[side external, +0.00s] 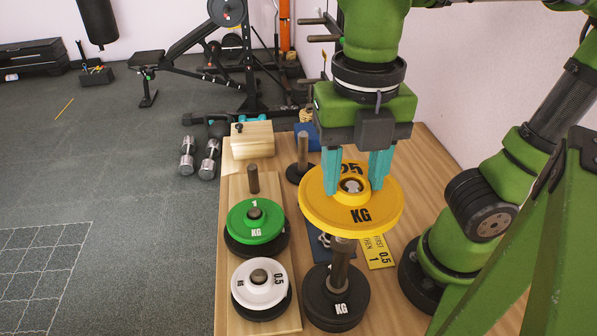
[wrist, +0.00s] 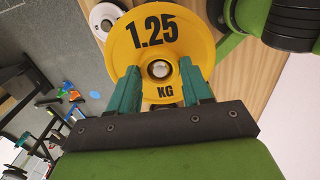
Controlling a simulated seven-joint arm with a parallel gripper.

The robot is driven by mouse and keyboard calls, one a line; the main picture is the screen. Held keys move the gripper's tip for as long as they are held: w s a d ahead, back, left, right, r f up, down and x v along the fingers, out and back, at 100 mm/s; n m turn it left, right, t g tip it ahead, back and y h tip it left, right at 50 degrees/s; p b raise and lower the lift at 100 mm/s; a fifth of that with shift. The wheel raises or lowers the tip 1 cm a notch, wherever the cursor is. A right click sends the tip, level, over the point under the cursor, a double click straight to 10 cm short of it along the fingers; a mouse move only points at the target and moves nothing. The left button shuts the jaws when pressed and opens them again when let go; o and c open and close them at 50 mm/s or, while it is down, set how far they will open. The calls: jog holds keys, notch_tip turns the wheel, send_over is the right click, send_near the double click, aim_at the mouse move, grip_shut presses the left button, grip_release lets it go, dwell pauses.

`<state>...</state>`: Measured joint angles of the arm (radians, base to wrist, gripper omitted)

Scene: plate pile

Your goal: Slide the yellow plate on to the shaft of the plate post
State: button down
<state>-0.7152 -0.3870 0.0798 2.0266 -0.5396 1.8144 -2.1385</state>
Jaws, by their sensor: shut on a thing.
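The yellow plate (side external: 322,208), marked 1.25 KG, is held roughly level by my gripper (side external: 354,184). Its teal fingers stand on either side of the plate's centre. The plate also fills the upper middle of the wrist view (wrist: 118,45), with the fingertips (wrist: 160,75) by its hub. Below it in the side view rises the shaft of the plate post (side external: 339,270), with a black plate (side external: 322,312) at its foot. The yellow plate is well above that black plate and hides the shaft's top.
A wooden board (side external: 238,188) at left carries a green plate (side external: 240,230) and a white plate (side external: 245,292) on pegs, over black plates. Another post (side external: 302,150) and a wooden block (side external: 252,142) stand behind. A yellow card (side external: 378,254) lies right of the shaft.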

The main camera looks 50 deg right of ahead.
jog(key=shift+r, duration=3.3)
jog(key=w+d+f+m, duration=0.3)
jog(key=w+d, duration=0.5)
jog(key=w+d+f+m, duration=0.3)
jog(key=w+d, duration=0.6)
jog(key=w+d+f+m, duration=0.3)
jog(key=w+d+f, duration=0.1)
jog(key=w+d, duration=0.5)
jog(key=shift+d, duration=0.15)
jog(key=shift+w, duration=0.1)
jog(key=shift+f, duration=3.55)
